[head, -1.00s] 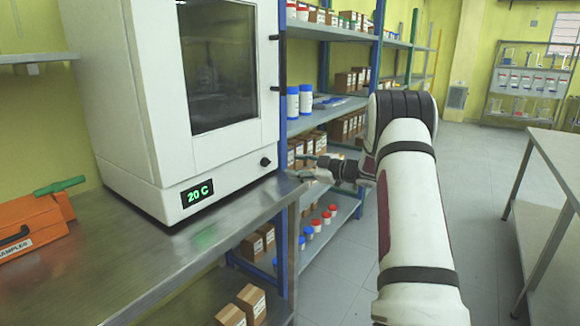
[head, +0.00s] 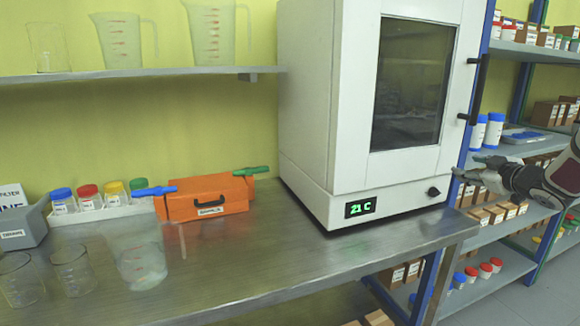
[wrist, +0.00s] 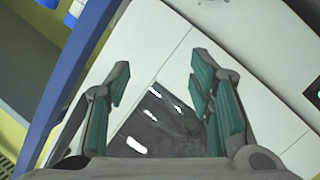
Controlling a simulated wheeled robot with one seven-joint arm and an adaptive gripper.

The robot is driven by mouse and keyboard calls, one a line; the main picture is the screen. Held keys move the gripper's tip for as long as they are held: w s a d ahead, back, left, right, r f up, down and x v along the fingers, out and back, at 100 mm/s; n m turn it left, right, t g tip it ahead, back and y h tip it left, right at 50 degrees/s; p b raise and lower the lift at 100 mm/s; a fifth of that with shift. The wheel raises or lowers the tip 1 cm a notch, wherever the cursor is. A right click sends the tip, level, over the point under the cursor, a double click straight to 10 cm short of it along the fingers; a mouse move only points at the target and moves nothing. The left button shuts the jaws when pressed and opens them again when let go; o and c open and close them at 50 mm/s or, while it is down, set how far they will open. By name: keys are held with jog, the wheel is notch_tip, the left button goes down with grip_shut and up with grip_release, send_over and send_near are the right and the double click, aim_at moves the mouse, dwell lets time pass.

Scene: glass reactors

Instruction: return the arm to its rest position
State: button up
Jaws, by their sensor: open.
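My gripper (head: 482,172) is at the right edge of the head view, beside the front right corner of the white oven-like cabinet (head: 308,110). In the wrist view my gripper (wrist: 160,100) shows two teal-padded fingers spread apart with nothing between them. Behind them is the white cabinet front with its dark window (wrist: 160,118). Most of my arm is cut off at the right edge of the head view.
The cabinet stands on a steel bench (head: 260,262), its display reading 21 C. An orange sampler case (head: 208,198), colour-capped jars (head: 90,198) and glass beakers (head: 142,262) are on the bench. Blue-framed shelves (head: 520,150) with boxes and bottles are behind my gripper.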

jog(key=s+a+r+m+g+h+p, duration=0.35)
jog(key=s+a+r+m+h, duration=0.2)
jog(key=s+a+r, duration=0.8)
jog(key=s+a+f+g+y+p, duration=0.1)
jog(key=s+a, duration=0.5)
jog(key=s, duration=0.6)
jog(key=s+a+f+m+g+y+p, duration=0.1)
jog(key=s+a+f+g, duration=0.3)
jog(key=s, duration=0.8)
jog(key=s+a+f+m+g+y+p, duration=0.1)
jog(key=s+a+f+g+y, duration=0.1)
jog(key=s+a, duration=0.6)
jog(key=s+f+g, duration=0.1)
jog(key=s+f, duration=0.1)
jog(key=s, duration=0.2)
jog(key=shift+s+y, duration=0.35)
jog(key=shift+f+m, duration=0.1)
jog(key=shift+m, duration=0.15)
